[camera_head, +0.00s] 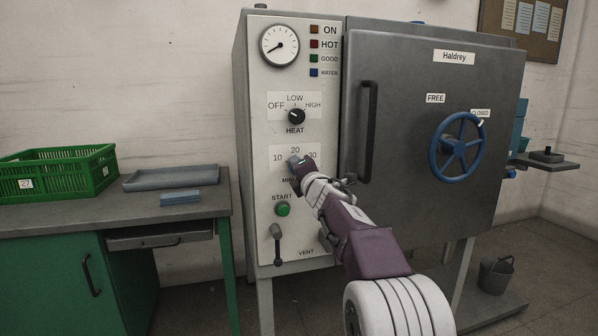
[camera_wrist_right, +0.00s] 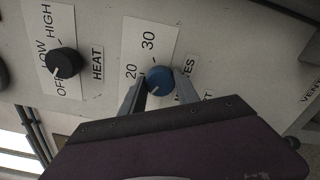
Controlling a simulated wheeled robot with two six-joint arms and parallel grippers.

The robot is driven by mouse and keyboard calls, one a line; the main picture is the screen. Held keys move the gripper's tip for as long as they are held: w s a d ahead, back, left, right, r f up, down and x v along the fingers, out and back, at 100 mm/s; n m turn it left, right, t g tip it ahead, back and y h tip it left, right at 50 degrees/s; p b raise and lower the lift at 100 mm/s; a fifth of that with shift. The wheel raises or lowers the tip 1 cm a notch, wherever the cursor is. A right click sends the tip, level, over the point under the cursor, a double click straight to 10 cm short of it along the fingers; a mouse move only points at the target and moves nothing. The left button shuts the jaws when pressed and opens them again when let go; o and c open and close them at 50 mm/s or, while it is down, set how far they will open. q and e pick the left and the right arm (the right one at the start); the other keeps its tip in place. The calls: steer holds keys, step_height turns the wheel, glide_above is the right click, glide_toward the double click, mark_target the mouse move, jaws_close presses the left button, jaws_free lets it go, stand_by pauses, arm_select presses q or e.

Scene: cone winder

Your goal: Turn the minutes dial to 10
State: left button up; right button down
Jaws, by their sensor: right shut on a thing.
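The minutes dial (camera_wrist_right: 160,80) is a round blue knob on the pale control panel. My right gripper (camera_head: 299,161) has its fingers on either side of the dial and is shut on it. In the right wrist view, the gripper (camera_wrist_right: 148,88) also shows around the knob. The 10 is hidden in that view. My left gripper is not in view.
The heat knob (camera_head: 296,116) is above the dial, pointing toward OFF. The green start button (camera_head: 283,210) and vent lever (camera_head: 277,245) are below. A long door handle (camera_head: 367,132) stands to the right. A bench with a green crate (camera_head: 62,172) is at left.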

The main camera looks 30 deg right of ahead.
steer(key=shift+f, duration=0.1)
stand_by(0.3)
steer(key=c, duration=0.9)
jaws_free()
steer(key=v, duration=0.9)
steer(key=shift+b, duration=0.35)
